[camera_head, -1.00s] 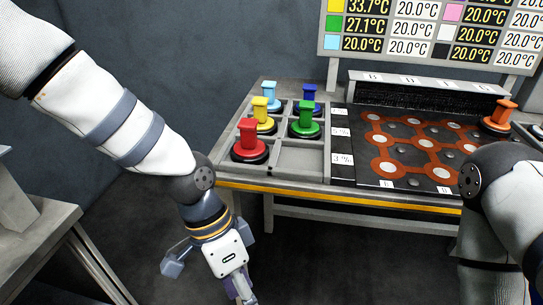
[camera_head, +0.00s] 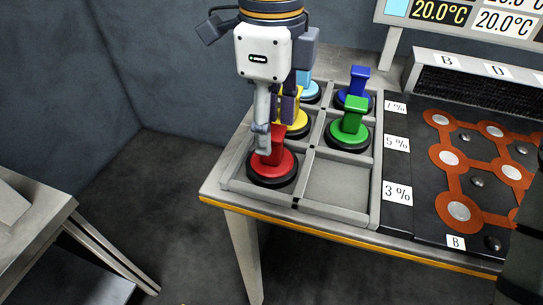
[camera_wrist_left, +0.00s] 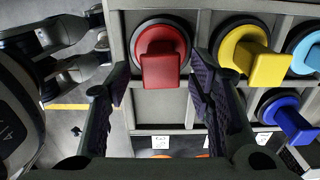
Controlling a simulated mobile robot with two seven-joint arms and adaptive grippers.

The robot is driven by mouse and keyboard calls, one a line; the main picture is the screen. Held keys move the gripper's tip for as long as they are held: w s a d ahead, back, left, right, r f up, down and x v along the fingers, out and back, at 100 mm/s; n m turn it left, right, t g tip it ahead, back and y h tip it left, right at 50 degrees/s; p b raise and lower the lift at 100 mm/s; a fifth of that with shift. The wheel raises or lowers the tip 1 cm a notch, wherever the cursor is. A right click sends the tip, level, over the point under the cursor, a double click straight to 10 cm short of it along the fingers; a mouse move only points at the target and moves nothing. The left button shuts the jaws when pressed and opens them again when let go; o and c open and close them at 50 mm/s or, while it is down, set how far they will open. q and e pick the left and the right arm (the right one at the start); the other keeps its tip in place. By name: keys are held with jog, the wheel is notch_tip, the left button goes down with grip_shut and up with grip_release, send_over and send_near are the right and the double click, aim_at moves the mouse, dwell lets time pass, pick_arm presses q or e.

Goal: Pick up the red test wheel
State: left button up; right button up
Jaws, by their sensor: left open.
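The red test wheel (camera_head: 272,168), with a black tyre base and an upright red handle, sits in the front left compartment of the tray on the table. It also shows in the left wrist view (camera_wrist_left: 160,45), with its handle between the two fingers. My left gripper (camera_head: 268,130) points down over the red wheel, fingers spread to either side of the handle. In the left wrist view (camera_wrist_left: 160,85) the fingers are open, and gaps show between them and the handle. Part of the red handle is hidden by a finger in the head view. My right gripper is out of view.
A yellow wheel (camera_head: 297,122) stands just behind the red one. Green (camera_head: 349,125), blue (camera_head: 355,90) and light blue (camera_head: 311,92) wheels fill other compartments. The front right compartment (camera_head: 338,185) is empty. An orange-patterned board (camera_head: 450,185) lies to the right.

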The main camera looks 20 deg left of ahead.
aim_at(277, 171)
pick_arm(q)
notch_tip(277, 171, down, 4)
jog(key=shift+a+r, duration=0.1)
grip_shut()
